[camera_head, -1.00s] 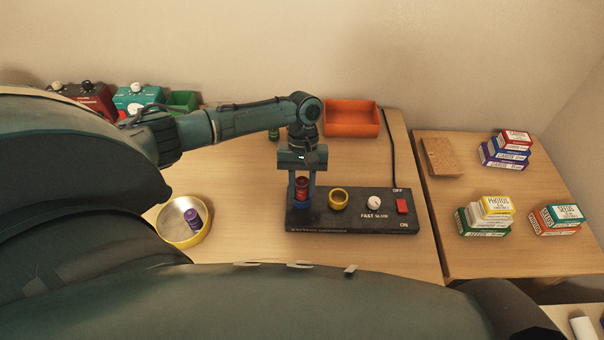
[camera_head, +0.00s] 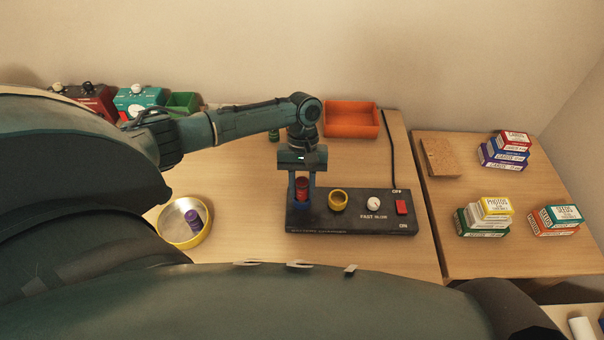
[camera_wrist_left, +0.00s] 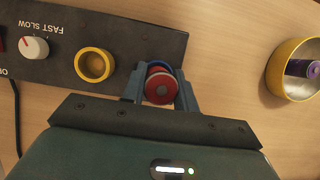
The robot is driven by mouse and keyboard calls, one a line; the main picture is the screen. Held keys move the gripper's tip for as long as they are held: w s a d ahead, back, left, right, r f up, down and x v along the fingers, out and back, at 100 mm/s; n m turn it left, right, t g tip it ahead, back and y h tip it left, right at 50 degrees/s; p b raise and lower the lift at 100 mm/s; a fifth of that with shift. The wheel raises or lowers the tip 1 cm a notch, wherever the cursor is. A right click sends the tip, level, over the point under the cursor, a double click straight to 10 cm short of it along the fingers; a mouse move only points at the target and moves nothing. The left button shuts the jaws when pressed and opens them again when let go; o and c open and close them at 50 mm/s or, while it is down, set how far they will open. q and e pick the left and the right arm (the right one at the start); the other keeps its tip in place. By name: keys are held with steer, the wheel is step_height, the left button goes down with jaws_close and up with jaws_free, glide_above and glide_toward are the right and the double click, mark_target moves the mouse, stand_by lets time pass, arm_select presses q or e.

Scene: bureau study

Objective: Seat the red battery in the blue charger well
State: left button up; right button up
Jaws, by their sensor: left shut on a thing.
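The red battery (camera_head: 302,188) stands upright at the blue charger well (camera_head: 303,206), at the left end of the black charger (camera_head: 330,222). My left gripper (camera_head: 302,192) points straight down with one finger on each side of the battery and is shut on it. In the left wrist view the battery's round end (camera_wrist_left: 161,86) lies between the fingers, with part of the blue well's rim (camera_wrist_left: 160,65) behind it. The fingers and battery hide how deep the battery sits. My right gripper is not in view.
A yellow well (camera_head: 338,200), a white knob (camera_head: 374,203) and a red switch (camera_head: 402,207) are on the charger. A bowl (camera_head: 170,236) holding a purple battery (camera_head: 193,218) stands to the left. An orange tray (camera_head: 350,119) lies behind. Small boxes (camera_head: 484,216) are on the right table.

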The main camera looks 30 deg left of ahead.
arm_select(q)
steer(key=shift+s+f+b, duration=0.1)
steer(key=shift+f+b, duration=0.3)
steer(key=shift+f, duration=0.4)
steer(key=o, duration=0.6)
steer(key=shift+o, duration=0.8)
steer(key=shift+f, duration=0.15)
steer(key=shift+s, duration=0.15)
steer(key=shift+p+v, duration=0.35)
steer(key=shift+v, duration=2)
steer(key=v, duration=0.6)
steer(key=shift+r, duration=0.35)
